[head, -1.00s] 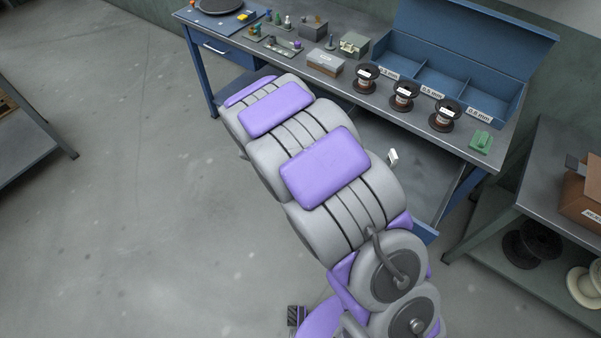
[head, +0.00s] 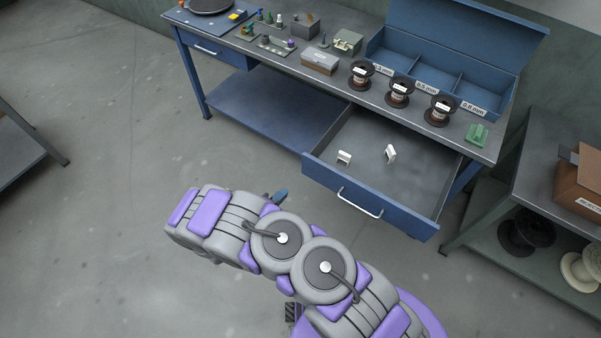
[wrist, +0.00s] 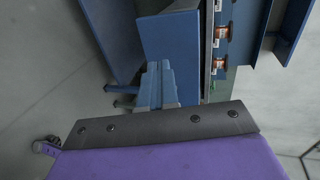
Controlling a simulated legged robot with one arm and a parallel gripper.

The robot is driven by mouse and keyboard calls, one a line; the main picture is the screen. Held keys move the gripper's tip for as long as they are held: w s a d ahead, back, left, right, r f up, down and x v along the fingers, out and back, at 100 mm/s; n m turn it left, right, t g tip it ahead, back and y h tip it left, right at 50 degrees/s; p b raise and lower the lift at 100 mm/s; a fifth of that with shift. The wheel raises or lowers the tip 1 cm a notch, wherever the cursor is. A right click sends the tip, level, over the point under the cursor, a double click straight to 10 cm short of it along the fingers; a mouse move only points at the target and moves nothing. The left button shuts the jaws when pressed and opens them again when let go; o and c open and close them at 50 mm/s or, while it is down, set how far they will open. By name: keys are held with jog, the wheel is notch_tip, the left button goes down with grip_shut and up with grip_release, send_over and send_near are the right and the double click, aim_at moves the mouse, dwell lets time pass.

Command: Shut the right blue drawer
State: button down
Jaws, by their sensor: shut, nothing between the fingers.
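The right blue drawer (head: 372,200) is pulled well out from under the bench in the head view. Its front has a pale bar handle (head: 360,203). Two small white pieces (head: 344,158) (head: 390,154) are inside. My gripper (head: 280,196) shows as a small blue tip left of the drawer front and apart from it, mostly hidden behind my arm. In the wrist view my gripper (wrist: 155,78) is shut and empty, pointing toward a blue panel that looks like the drawer front (wrist: 172,45). Contact with it cannot be told there.
The workbench (head: 300,70) carries wire spools (head: 397,92), a blue divided bin (head: 440,70) and small boxes. A left drawer (head: 213,48) is shut. A side table (head: 530,150) with a cardboard box stands right.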

jog(key=b, duration=0.3)
send_near(308, 168)
jog(key=x, duration=0.5)
jog(key=shift+f, duration=0.4)
jog(key=shift+w+d, duration=0.5)
jog(key=shift+w, duration=0.05)
jog(key=shift+r, duration=0.1)
